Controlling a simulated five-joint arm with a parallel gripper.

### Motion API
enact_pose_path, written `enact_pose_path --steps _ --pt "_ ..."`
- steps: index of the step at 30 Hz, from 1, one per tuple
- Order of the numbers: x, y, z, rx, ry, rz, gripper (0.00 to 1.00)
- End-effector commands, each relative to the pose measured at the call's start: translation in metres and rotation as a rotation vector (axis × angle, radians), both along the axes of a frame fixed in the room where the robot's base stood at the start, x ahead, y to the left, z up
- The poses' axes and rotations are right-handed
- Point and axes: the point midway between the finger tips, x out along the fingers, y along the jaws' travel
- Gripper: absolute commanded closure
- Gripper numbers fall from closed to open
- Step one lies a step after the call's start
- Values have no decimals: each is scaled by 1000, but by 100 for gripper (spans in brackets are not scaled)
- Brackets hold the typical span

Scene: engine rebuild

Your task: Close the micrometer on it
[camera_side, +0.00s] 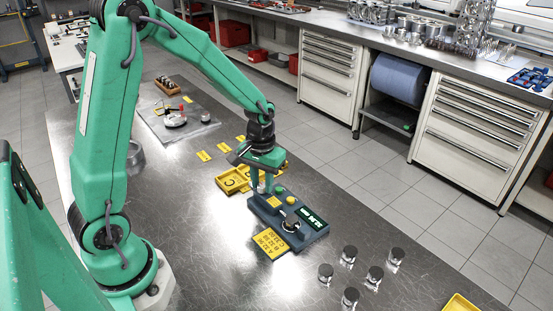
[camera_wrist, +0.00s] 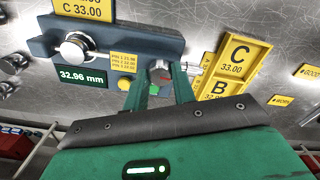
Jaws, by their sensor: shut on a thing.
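The micrometer is a dark blue-grey bench unit (camera_side: 305,236) on the metal table, below my gripper (camera_side: 263,185) in the side view. Its display (camera_wrist: 81,77) reads 32.96 mm in the wrist view. A round silver part (camera_wrist: 75,48) sits at the display end of the unit; it also shows in the side view (camera_side: 291,222). My gripper (camera_wrist: 160,80) is at the other end of the unit, its two green fingers shut on a silver knob (camera_wrist: 161,69). The fingers partly hide the knob. A yellow button (camera_wrist: 124,84) and a green one lie close by.
Yellow trays (camera_side: 232,181) marked C and B stand right behind the unit. A yellow card (camera_side: 270,243) lies at its front. Several pistons (camera_side: 375,274) stand on the table to the right. A mat (camera_side: 190,125) with tools lies farther back.

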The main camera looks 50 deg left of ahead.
Motion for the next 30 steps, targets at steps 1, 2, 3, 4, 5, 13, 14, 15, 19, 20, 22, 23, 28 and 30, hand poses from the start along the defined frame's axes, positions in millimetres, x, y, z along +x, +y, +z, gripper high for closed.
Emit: enact_pose_path --steps 1,2,3,4,5,13,14,15,19,20,22,23,28,30 --pt "-1 0 1 0 1 20 97" --pt "-1 0 1 0 1 32 97" --pt "-1 0 1 0 1 43 97" --pt "-1 0 1 0 2 51 97" --pt "0 0 1 0 1 59 97" --pt "0 0 1 0 1 79 97" --pt "0 0 1 0 1 79 97" --pt "0 0 1 0 1 79 97" --pt "0 0 1 0 1 78 97" --pt "0 0 1 0 1 78 72" --pt "0 0 1 0 1 78 58" --pt "0 0 1 0 1 78 52" --pt "0 0 1 0 1 77 52" --pt "0 0 0 0 0 76 52"
